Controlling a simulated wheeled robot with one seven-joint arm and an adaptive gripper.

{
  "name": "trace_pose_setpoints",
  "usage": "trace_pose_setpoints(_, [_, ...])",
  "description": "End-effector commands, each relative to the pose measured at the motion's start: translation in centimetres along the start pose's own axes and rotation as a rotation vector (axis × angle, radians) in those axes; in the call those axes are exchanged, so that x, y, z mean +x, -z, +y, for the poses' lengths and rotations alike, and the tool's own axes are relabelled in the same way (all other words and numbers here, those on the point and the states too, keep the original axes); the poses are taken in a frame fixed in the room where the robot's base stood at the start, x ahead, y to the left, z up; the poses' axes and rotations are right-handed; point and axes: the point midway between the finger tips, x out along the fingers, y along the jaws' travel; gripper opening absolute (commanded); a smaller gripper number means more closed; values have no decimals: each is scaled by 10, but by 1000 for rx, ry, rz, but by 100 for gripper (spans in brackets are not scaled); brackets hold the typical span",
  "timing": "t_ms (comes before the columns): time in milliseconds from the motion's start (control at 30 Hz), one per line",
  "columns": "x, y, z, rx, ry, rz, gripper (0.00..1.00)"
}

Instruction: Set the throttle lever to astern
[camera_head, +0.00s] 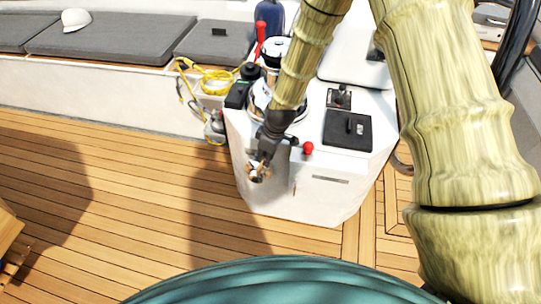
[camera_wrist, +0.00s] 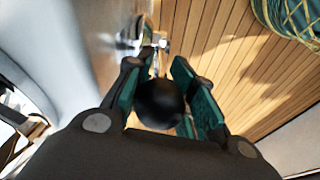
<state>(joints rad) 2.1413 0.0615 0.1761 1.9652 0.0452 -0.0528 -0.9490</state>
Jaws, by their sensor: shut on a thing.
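The throttle lever shows in the wrist view as a round black knob (camera_wrist: 157,102) on a thin shiny stem, with a chrome mount (camera_wrist: 148,42) behind it. My gripper (camera_wrist: 158,68) has its two teal-padded fingers on either side of the knob and is shut on it. In the head view my gripper (camera_head: 261,163) is low at the left side face of the white console (camera_head: 320,195). A bit of chrome shows at its fingertips. The knob is mostly hidden there, and I cannot read the lever's angle or any markings.
A red ball knob (camera_head: 308,148) stands on the console right of my gripper, near a black panel (camera_head: 347,131). Chrome winches, a red handle (camera_head: 260,37) and yellow rope (camera_head: 212,79) are behind. The teak deck (camera_head: 130,190) at left is mostly clear.

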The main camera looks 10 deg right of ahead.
Motion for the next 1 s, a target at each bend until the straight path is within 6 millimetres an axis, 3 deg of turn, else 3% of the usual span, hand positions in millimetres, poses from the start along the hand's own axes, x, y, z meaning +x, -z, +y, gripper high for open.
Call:
trace_pose_setpoints(233, [-7,6,4,-1,-9,9,0])
trace_pose_setpoints(267, [-7,6,4,-1,-9,9,29])
trace_pose_setpoints(333, [-6,6,4,-1,-9,9,40])
trace_pose_setpoints(733, [-7,3,2,-1,-5,4,40])
trace_pose_setpoints(1000, [-38,3,2,-1,-6,5,40])
